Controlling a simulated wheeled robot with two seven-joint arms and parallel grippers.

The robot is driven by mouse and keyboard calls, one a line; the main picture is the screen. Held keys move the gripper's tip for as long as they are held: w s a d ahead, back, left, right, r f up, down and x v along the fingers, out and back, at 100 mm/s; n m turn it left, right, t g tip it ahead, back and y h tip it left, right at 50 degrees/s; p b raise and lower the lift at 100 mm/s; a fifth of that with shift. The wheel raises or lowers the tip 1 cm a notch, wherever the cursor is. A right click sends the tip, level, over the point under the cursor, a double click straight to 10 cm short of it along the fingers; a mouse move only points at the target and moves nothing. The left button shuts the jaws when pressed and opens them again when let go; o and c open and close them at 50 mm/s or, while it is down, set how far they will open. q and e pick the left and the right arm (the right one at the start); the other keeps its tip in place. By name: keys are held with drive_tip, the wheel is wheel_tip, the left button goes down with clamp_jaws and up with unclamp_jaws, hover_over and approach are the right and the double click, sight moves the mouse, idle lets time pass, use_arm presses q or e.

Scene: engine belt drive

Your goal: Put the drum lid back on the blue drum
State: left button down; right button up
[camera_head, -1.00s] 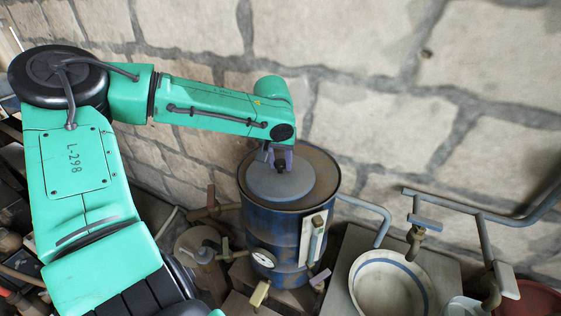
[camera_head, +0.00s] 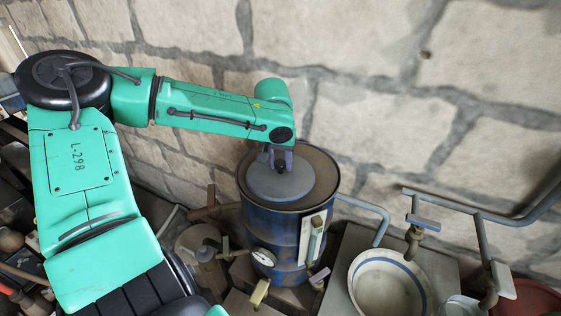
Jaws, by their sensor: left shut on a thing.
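The blue drum (camera_head: 275,224) stands upright against the stone wall, with a rusty brown rim around its top. The drum lid (camera_head: 282,187) is a round grey disc, smaller than the drum's top, and it lies flat over the drum's top inside the rim. I cannot tell whether it rests on the drum or is held just above it. My left gripper (camera_head: 280,163) points down at the middle of the lid and is shut on its dark handle, which the fingers partly hide. My right gripper is not in view.
A dial gauge (camera_head: 263,257) and a sight tube (camera_head: 314,240) sit on the drum's front. A white basin (camera_head: 389,286) stands to the right, beside pipes with a valve (camera_head: 415,236). A small canister (camera_head: 197,246) stands left of the drum. The stone wall (camera_head: 400,100) closes the back.

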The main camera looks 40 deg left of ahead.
use_arm(q)
drive_tip(key=shift+c, duration=2)
unclamp_jaws()
drive_tip(key=shift+f, duration=0.1)
drive_tip(key=b+v, duration=0.1)
drive_tip(key=v, duration=1.3)
drive_tip(key=shift+r, duration=0.25)
